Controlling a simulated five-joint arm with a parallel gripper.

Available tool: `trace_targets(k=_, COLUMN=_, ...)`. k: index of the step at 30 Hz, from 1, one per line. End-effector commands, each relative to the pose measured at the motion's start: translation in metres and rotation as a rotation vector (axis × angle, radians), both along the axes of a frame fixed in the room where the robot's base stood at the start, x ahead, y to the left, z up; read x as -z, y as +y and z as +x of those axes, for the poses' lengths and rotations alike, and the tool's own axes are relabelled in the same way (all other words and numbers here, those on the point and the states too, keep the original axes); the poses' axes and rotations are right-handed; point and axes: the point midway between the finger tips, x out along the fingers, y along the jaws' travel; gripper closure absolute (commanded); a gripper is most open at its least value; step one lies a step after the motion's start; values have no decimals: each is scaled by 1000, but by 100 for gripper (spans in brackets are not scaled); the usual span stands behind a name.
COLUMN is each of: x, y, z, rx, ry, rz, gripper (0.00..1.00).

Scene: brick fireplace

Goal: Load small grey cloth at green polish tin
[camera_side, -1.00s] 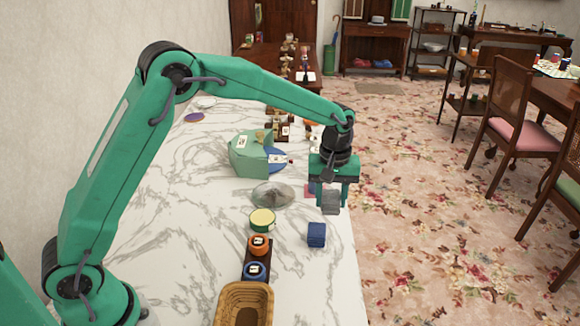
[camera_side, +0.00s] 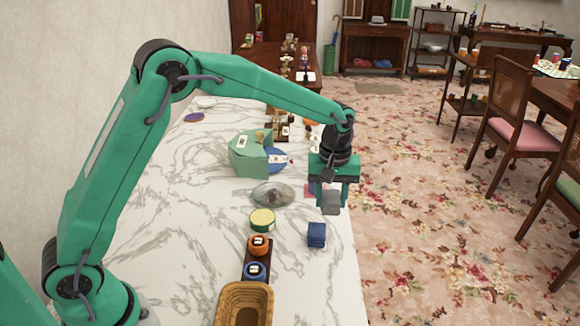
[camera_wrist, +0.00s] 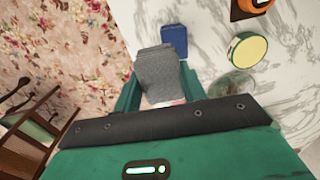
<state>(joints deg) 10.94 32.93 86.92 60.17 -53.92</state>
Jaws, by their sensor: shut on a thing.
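My gripper (camera_side: 333,192) is over the right edge of the marble counter, shut on a small grey cloth (camera_side: 331,204) that hangs below its fingers. In the wrist view the grey cloth (camera_wrist: 160,76) sits between the two green fingers. The green polish tin (camera_side: 262,220), with a pale yellow top, stands on the counter to the lower left of my gripper. It also shows at the upper right of the wrist view (camera_wrist: 247,50). It is apart from the cloth.
A folded blue cloth stack (camera_side: 316,235) lies right of the tin. A glass dish (camera_side: 273,194) stands behind the tin. An orange tin (camera_side: 258,246) and a blue tin (camera_side: 255,270) sit on a dark tray. A wicker basket (camera_side: 223,305) is in front. A green box (camera_side: 248,158) stands farther back.

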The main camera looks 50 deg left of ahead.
Motion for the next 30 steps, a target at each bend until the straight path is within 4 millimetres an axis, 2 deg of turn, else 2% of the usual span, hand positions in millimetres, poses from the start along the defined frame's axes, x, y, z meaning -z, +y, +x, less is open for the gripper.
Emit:
trace_targets(k=5, x=1, y=24, z=-6, rx=-5, ry=0, rz=0, gripper=77)
trace_targets(k=8, x=2, y=45, z=-14, rx=-6, ry=1, rz=0, gripper=77)
trace_targets(k=15, x=7, y=107, z=-43, rx=-7, ry=0, rz=0, gripper=77)
trace_targets(k=19, x=10, y=134, z=-61, rx=-6, ry=0, rz=0, gripper=77)
trace_targets(k=24, x=12, y=154, z=-77, rx=-3, ry=0, rz=0, gripper=77)
trace_targets(k=30, x=13, y=159, z=-82, rx=-1, ry=-1, rz=0, gripper=77)
